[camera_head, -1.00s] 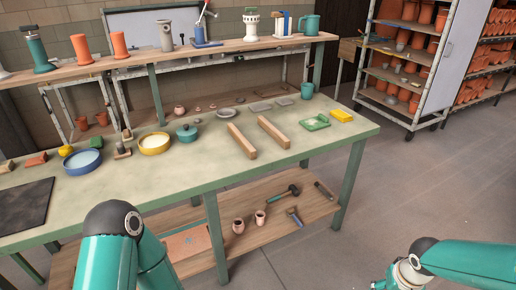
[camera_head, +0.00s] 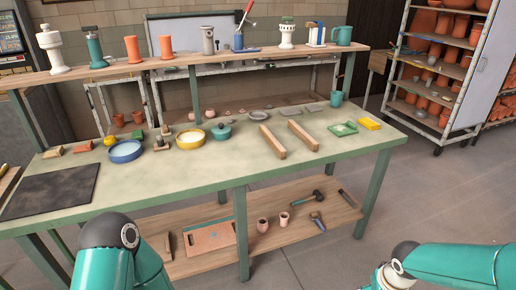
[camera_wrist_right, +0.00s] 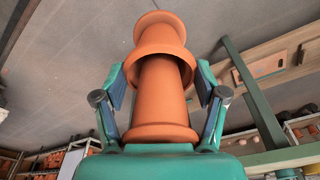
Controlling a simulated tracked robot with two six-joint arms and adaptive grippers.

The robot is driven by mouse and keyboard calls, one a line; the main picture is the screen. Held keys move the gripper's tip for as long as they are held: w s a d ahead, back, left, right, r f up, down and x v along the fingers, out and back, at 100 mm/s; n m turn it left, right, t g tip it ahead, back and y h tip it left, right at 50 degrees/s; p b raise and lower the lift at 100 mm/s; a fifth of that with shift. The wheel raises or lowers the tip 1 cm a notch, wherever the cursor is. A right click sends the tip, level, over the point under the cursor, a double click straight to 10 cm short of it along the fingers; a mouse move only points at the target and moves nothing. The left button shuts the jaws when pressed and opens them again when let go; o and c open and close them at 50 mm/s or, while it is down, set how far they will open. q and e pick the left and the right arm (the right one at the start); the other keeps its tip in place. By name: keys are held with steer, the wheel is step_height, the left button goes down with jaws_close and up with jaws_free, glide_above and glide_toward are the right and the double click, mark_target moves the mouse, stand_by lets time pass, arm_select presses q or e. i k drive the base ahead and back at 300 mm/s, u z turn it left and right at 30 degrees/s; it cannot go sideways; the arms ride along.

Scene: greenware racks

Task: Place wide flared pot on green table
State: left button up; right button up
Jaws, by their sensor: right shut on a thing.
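An orange terracotta pot (camera_wrist_right: 165,98) with flared rims and a wide collar fills the middle of the right wrist view. My right gripper (camera_wrist_right: 160,78) is shut on it, with one finger on each side of its body. The pot is out of sight in the head view. The green table (camera_head: 215,178) stands ahead in the head view, with a pale green top and green legs. My left gripper is out of view; only part of its arm shows at the lower left.
A dark mat (camera_head: 50,190) covers the table's left end. Blue (camera_head: 125,157) and yellow (camera_head: 191,145) bowls, a teal lidded pot (camera_head: 221,132), two wooden bars (camera_head: 272,142) and a green tray (camera_head: 343,129) stand farther back. The front middle of the top is clear.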

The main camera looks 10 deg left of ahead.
mark_target(173, 168)
steer(key=u, duration=2.8)
steer(key=k, duration=0.1)
steer(key=z, duration=1.85)
